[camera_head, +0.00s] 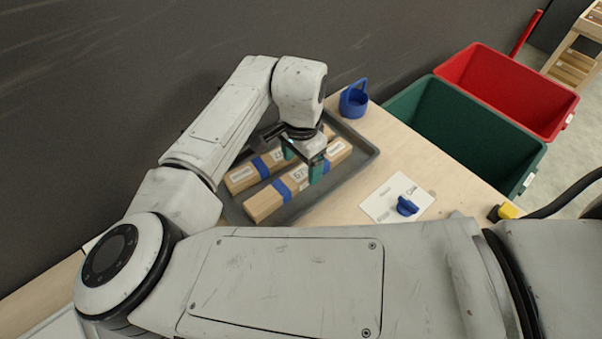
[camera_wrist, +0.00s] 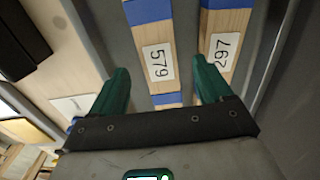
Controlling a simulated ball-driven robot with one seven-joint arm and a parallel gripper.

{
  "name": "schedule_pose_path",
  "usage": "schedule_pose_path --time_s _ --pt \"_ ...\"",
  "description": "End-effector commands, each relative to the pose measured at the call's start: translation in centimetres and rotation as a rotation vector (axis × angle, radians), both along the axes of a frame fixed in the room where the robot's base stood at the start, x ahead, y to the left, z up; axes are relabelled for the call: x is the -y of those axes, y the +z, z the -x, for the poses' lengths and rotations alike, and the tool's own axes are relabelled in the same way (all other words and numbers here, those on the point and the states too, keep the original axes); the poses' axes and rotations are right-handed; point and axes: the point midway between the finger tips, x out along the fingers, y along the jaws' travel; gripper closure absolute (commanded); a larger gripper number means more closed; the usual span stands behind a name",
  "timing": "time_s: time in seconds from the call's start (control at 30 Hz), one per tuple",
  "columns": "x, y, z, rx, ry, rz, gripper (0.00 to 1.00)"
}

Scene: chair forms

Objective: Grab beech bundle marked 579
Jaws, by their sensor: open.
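The beech bundle marked 579 (camera_wrist: 156,28) lies between my fingers' lines in the wrist view, its white 579 label facing up, with blue bands around it. In the head view it is the nearer bundle (camera_head: 262,204) in the grey tray (camera_head: 367,153). The arm hides part of both bundles.
A blue basket-like holder (camera_head: 354,101) stands behind the tray's right end. A white sheet (camera_head: 383,203) with a blue object (camera_head: 406,206) lies to the right. Green (camera_head: 470,135) and red (camera_head: 515,88) bins stand beyond the table. Bare tabletop shows right of the tray.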

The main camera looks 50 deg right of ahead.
Motion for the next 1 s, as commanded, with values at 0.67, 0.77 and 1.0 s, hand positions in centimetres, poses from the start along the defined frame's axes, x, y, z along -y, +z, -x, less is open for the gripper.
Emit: schedule_pose_path --time_s 0.67,0.77,1.0 --pt "0.0 -3.2 0.0 0.0 0.0 0.0 0.37" --pt "0.0 -3.2 0.0 0.0 0.0 0.0 0.46" --pt "0.0 -3.2 0.0 0.0 0.0 0.0 0.69"
